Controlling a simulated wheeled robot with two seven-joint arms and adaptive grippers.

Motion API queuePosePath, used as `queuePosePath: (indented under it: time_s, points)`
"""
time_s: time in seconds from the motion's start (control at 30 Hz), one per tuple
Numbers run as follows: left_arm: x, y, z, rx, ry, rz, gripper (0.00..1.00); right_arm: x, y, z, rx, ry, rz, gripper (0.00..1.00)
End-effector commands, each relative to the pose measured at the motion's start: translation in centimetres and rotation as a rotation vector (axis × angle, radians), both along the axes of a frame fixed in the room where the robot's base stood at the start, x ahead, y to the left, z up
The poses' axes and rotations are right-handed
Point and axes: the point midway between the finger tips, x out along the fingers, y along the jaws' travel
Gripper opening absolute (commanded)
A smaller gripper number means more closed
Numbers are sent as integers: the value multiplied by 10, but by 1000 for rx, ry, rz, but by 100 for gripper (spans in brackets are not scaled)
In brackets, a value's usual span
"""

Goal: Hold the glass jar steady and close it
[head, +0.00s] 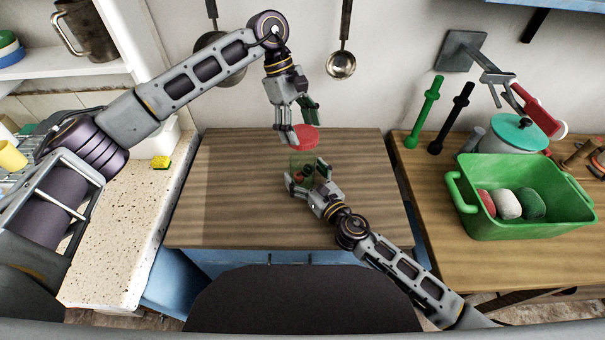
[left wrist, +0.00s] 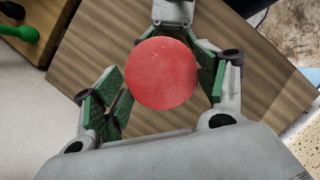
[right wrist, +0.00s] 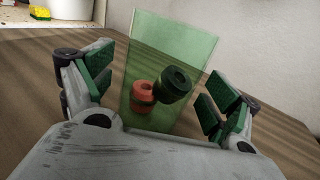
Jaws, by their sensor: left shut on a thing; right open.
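The glass jar (head: 302,160) is greenish and see-through and stands upright on the wooden table. It holds small red and dark green ring-shaped pieces, clearest in the right wrist view (right wrist: 182,55). A round red lid (head: 307,138) is gripped by my left gripper (head: 297,132), apart from the jar and above it. The lid's flat top faces the left wrist camera (left wrist: 160,73). My right gripper (head: 306,178) is open low at the jar, with a finger on either side. In the right wrist view, gaps show between the pads and the jar.
A green bin (head: 520,225) with several balls stands on the right-hand table, near a teal-lidded pot (head: 517,132). A ladle (head: 341,65) hangs on the back wall. A yellow sponge (head: 161,162) lies on the left counter. The table's left half is clear.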

Motion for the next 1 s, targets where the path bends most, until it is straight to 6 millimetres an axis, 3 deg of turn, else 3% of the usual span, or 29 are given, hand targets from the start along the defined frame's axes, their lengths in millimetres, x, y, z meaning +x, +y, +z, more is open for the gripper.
queuePosePath:
  time_s: [0.47, 1.0]
  points:
    - [0, 0, 0, 0, 0, 0, 62, 5, 4, 0, 1, 1, 1, 89]
    - [0, 0, 0, 0, 0, 0, 62, 5, 4, 0, 1, 1, 1, 22]
